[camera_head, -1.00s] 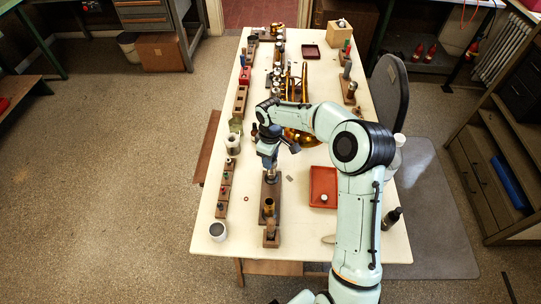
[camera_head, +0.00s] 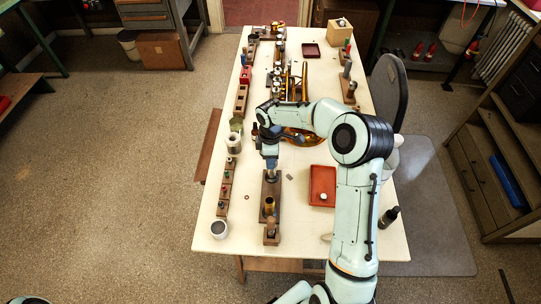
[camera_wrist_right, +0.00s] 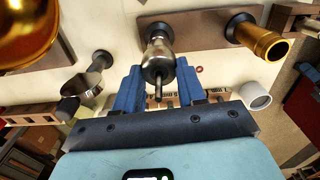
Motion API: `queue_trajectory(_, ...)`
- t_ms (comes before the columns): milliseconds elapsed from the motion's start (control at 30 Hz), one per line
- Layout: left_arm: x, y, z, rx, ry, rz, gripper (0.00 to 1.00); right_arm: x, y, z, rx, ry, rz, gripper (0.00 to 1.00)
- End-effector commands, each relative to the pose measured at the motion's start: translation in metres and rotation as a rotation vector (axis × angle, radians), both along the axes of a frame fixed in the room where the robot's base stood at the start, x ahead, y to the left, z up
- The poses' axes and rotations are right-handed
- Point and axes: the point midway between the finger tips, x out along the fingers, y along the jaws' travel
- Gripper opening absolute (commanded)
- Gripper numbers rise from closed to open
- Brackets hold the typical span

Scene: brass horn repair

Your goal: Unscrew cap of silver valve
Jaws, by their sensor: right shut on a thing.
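The silver valve (camera_wrist_right: 158,58) stands on a dark wooden block (camera_wrist_right: 195,25) in the right wrist view, with a thin stem on its near end. My right gripper (camera_wrist_right: 158,82) has its two blue fingers on either side of the valve's near end, shut on it. In the head view my right gripper (camera_head: 270,166) is over the far end of the wooden block (camera_head: 270,188) and hides most of the valve. I cannot tell whether the cap is loose. My left gripper is out of view.
A brass cylinder (camera_head: 268,205) stands on the same block, nearer the front. A red tray (camera_head: 322,186) lies to the right, a white cup (camera_head: 219,229) at the front left. Brass horn parts (camera_head: 300,138) are behind my arm. Small parts in wooden racks (camera_head: 225,187) line the left.

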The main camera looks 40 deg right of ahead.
Motion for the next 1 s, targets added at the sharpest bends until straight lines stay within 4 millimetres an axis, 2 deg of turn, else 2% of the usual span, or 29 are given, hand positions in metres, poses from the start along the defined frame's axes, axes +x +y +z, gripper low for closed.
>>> queue_trajectory(300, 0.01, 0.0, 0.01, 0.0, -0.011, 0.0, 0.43, 0.0, -0.001, 0.001, -0.002, -0.001, 0.2, 0.03)
queue_trajectory(733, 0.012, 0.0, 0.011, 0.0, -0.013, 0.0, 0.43, -0.001, -0.001, 0.001, -0.002, -0.001, 0.241, 0.03)
queue_trajectory(1000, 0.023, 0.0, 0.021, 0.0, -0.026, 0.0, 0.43, -0.001, 0.0, 0.002, -0.002, 0.0, 0.438, 0.03)
